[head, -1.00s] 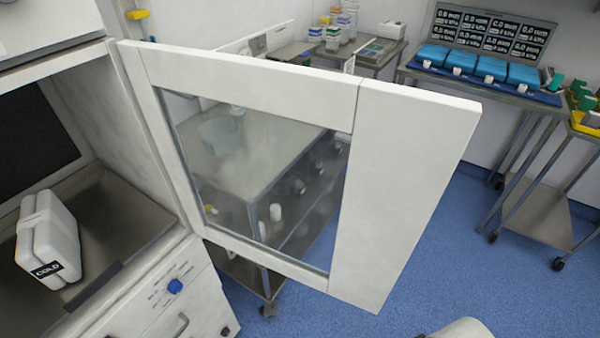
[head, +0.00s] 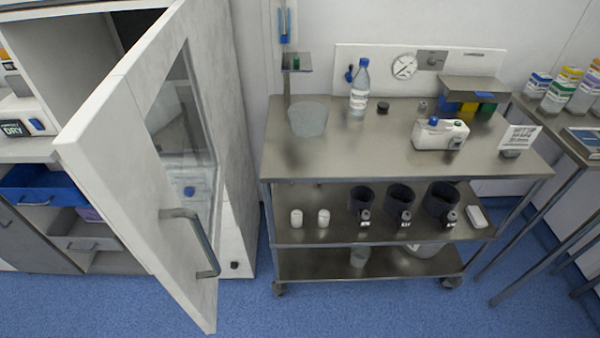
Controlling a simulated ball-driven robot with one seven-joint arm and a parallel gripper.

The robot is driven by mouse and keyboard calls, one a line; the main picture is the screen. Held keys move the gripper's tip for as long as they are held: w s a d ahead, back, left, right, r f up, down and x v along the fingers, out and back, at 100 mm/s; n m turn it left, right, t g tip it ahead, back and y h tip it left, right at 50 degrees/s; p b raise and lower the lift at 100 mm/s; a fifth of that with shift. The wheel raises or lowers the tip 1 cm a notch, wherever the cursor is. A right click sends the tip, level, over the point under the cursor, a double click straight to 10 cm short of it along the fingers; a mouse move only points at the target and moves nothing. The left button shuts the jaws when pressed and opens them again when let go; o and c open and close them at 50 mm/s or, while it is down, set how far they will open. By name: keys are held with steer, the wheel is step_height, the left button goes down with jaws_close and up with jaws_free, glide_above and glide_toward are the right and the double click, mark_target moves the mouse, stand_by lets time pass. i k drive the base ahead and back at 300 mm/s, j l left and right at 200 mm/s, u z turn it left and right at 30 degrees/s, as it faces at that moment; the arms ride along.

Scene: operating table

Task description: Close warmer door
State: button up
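The warmer door (head: 135,130) is a white panel with a glass window (head: 184,120) and a grey bar handle (head: 192,240) on its outer face. It stands open, swung out from the white warmer cabinet (head: 212,45) at the left. The handle side points toward me, and the dark cabinet opening (head: 138,24) shows above and behind the door. Most of the cabinet's inside is hidden by the door. My gripper is not in view.
A steel cart (head: 390,155) stands right of the door, holding a blue-capped bottle (head: 359,90), a white container (head: 440,134) and dark cups below. A blue drawer (head: 40,190) lies at the left. Blue floor (head: 300,310) is clear in front.

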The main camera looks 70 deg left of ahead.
mark_target(108, 146)
steer(key=i+l+z, duration=0.1)
steer(key=i, duration=0.2)
steer(key=i+l+z, duration=0.1)
steer(key=i, duration=0.25)
steer(key=i+u, duration=0.3)
steer(key=u, duration=0.2)
steer(key=i+l+u, duration=0.25)
steer(key=u, duration=0.25)
steer(key=i+u, duration=0.15)
steer(key=u, duration=0.25)
steer(key=i+l+u, duration=0.1)
steer(key=u, duration=0.35)
steer(key=i+l+u, duration=0.1)
steer(key=l+u, duration=0.15)
steer(key=u, duration=0.15)
steer(key=i+l+u, duration=0.1)
steer(key=u, duration=0.35)
steer(key=l+u, duration=1.3)
steer(key=i+j, duration=0.05)
steer(key=j, duration=0.05)
